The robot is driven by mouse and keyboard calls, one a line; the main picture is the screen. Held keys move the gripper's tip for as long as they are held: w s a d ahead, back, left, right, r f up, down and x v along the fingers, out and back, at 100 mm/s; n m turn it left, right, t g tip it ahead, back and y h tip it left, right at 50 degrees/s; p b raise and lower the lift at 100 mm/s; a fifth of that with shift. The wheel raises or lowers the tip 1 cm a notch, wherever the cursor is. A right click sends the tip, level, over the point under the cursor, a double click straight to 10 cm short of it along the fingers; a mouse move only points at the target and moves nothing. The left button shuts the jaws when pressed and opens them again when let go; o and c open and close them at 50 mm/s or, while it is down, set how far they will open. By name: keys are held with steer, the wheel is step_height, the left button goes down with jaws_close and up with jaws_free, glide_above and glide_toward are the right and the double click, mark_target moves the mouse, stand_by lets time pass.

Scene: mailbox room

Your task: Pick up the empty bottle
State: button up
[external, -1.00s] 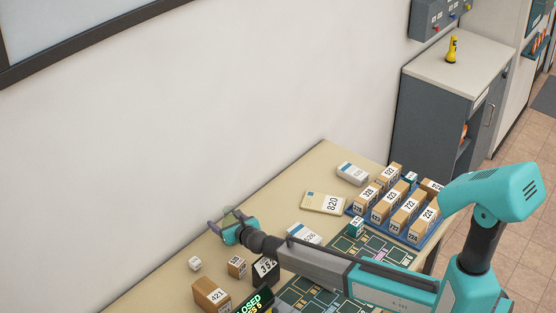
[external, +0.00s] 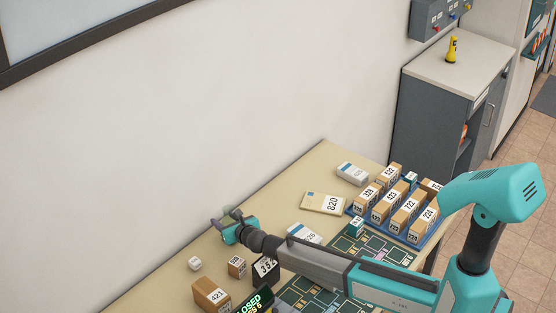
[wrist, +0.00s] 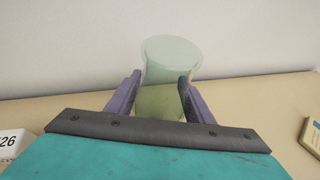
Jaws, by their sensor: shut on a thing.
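The empty bottle (wrist: 172,62) is a see-through pale green vessel, standing between my fingers in the wrist view. Its wide round top rises above the fingertips and its darker green lower part shows between them. My gripper (wrist: 154,84) is shut on the bottle, one purple finger on each side. In the external view my gripper (external: 226,216) is at the table's far edge by the wall. The bottle is too small and faint to make out clearly there. Its base is partly hidden by my gripper in the wrist view.
The beige table (external: 290,200) runs along the white wall. A box marked 820 (external: 324,203) and a blue tray (external: 419,241) of numbered boxes are to the right. Several small boxes, including one marked 421 (external: 211,295), are nearer the front.

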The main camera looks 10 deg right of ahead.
step_height(320, 180, up, 10)
steer(key=b, duration=0.1)
stand_by(0.5)
steer(key=shift+f, duration=0.15)
stand_by(0.5)
